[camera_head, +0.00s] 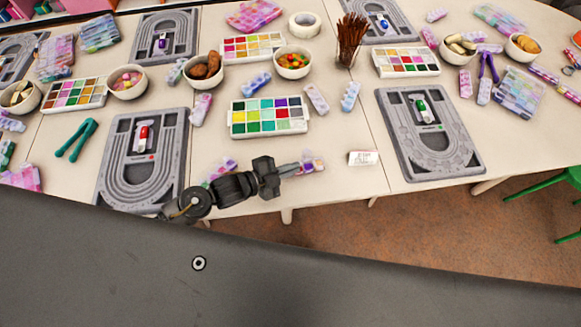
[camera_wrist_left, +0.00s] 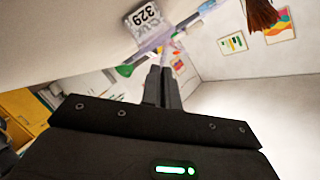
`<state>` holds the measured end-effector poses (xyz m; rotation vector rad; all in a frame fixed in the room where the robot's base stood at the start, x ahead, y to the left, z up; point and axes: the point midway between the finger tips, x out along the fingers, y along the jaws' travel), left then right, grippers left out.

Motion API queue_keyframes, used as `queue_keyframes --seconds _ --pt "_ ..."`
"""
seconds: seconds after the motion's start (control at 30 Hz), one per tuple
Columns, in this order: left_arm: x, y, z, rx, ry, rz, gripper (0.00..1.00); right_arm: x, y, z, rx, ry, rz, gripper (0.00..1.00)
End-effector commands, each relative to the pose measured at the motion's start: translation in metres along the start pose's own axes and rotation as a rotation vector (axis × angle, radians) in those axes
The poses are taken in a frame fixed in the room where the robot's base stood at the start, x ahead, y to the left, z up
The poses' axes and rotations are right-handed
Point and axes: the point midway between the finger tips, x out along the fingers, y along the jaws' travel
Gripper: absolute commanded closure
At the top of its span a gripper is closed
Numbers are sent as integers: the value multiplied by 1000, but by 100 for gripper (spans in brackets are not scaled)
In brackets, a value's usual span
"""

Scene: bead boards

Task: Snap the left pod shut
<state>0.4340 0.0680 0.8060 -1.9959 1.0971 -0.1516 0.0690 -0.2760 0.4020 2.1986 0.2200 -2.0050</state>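My left gripper (camera_head: 291,170) reaches in from the left over the front edge of the table. Its fingers are together in the left wrist view (camera_wrist_left: 162,82), with nothing visible between them. A purple-pink pod (camera_head: 312,160) lies just beyond the fingertips; it also seems to show in the left wrist view (camera_wrist_left: 155,43). I cannot tell whether they touch, or whether its lid is open. Another pastel pod (camera_head: 218,170) lies left of the gripper, partly hidden by my arm. Which one is the left pod is not clear. My right gripper is not in view.
A white card (camera_head: 363,157) stands right of the pod; it reads 329 in the left wrist view (camera_wrist_left: 143,17). Grey bead boards (camera_head: 172,172) (camera_head: 462,165) flank the spot. A bead tray (camera_head: 236,131) and several small pods lie behind. The table front edge is close.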

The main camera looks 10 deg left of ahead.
Motion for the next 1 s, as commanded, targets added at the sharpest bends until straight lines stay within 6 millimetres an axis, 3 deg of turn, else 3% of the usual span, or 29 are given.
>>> queue_keyframes --seconds 0.17,0.33,0.67,0.77,1.0 --pt "0 0 0 -1 0 0 100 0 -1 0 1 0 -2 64" --pt "0 0 0 -1 0 0 75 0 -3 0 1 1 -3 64" --pt "-3 0 1 -1 0 1 75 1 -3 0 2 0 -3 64" --pt "-14 2 2 -1 -2 2 75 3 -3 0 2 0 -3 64" --pt "-61 3 2 -1 -1 3 75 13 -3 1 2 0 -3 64"
